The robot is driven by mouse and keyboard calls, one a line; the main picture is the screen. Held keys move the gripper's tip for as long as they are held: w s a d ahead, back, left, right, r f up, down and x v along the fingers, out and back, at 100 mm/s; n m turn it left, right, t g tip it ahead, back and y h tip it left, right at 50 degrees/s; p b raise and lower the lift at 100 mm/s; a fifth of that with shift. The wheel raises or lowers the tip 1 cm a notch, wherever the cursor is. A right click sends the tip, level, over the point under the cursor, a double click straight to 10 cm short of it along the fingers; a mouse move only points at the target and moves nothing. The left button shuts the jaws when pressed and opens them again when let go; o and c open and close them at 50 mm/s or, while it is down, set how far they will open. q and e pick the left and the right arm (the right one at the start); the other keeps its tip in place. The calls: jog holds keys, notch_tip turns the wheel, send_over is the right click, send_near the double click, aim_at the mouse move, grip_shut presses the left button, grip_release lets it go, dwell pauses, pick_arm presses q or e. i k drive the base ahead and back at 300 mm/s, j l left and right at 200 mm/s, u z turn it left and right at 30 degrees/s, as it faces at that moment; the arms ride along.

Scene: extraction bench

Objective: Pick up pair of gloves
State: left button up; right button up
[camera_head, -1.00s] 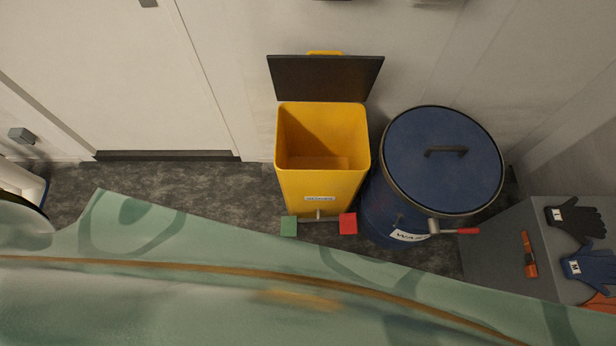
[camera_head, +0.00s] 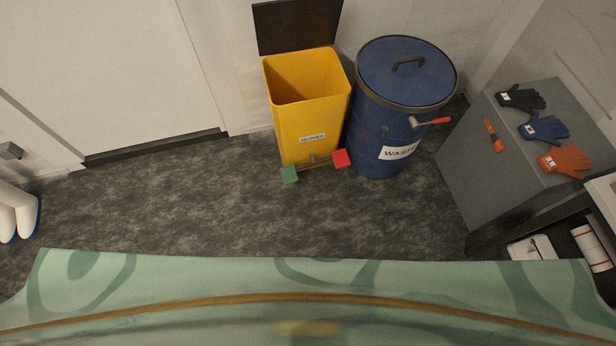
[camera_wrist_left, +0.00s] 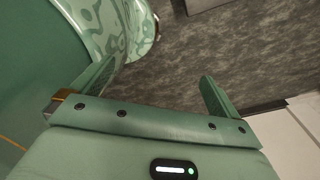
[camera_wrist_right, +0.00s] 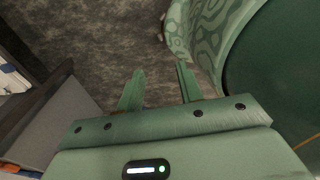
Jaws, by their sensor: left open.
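Three gloves lie flat in a row on the grey cabinet top at the right of the head view: a black glove (camera_head: 521,98), a blue glove (camera_head: 544,129) and an orange glove (camera_head: 565,161). Each has a small white label on its cuff. I cannot tell whether each is a single glove or a pair. My left gripper (camera_wrist_left: 155,78) is open and empty above the floor in the left wrist view. My right gripper (camera_wrist_right: 160,72) has its fingers apart with nothing between them. Neither gripper shows in the head view, and both are away from the gloves.
A blue waste drum (camera_head: 398,130) and an open yellow pedal bin (camera_head: 306,110) stand by the wall. A shelf with a white-red roll (camera_head: 592,247) is at lower right. Dark floor (camera_head: 220,205) before me is clear.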

aim_at(548, 129)
jog(key=z, duration=1.7)
jog(key=i+l, duration=0.15)
jog(key=i, duration=0.85)
jog(key=i+l+z, duration=0.15)
jog(key=i, duration=0.85)
